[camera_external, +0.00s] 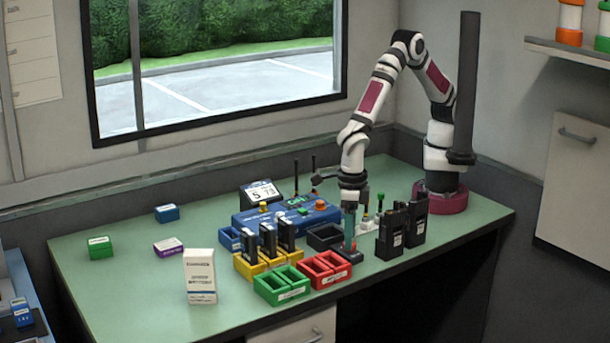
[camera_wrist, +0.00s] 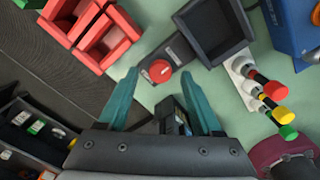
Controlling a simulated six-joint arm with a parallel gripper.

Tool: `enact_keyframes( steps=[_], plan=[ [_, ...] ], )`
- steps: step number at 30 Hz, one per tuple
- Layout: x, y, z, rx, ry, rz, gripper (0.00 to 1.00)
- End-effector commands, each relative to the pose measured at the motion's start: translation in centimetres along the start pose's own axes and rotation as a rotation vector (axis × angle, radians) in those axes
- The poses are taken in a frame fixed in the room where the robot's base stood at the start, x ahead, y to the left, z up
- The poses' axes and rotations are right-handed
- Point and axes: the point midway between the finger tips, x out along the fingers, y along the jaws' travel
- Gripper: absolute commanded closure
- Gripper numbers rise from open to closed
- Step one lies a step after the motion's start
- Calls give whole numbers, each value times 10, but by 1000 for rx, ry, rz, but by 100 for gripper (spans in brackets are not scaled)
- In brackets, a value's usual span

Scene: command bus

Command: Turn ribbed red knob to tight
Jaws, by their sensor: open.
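The red knob (camera_wrist: 160,71) is small and round with a pale mark on its top. It sits on a narrow dark base plate (camera_wrist: 181,49). In the external view the knob (camera_external: 352,246) shows low at the bench's front, right under my gripper (camera_external: 350,228). In the wrist view my gripper (camera_wrist: 158,74) has its two teal fingers spread, with the knob in line with the gap near their tips. A clear space shows on each side of the knob. The fingers' height above it is hard to tell. I cannot read any tight marking.
Red bins (camera_external: 326,270) stand left of the knob and a dark open tray (camera_external: 325,237) lies behind it. Black radios (camera_external: 391,234) stand close on the right. Coloured knobs on a white strip (camera_wrist: 246,80) are beside the tray. Green bins (camera_external: 281,286) are front left.

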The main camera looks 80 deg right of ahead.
Motion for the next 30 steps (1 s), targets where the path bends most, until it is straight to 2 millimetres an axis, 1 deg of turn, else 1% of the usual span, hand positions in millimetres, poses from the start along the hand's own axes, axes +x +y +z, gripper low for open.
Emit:
enact_keyframes(
  steps=[1, 4, 12, 23, 24, 30],
  plan=[
    [5, 0, 0, 0, 1, -1, 33],
    [11, 0, 0, 1, 1, 0, 33],
    [12, 0, 0, 1, 0, 1, 33],
    [12, 0, 0, 1, 0, 1, 98],
    [12, 0, 0, 1, 0, 1, 100],
    [12, 0, 0, 5, 0, 1, 100]
  ],
)
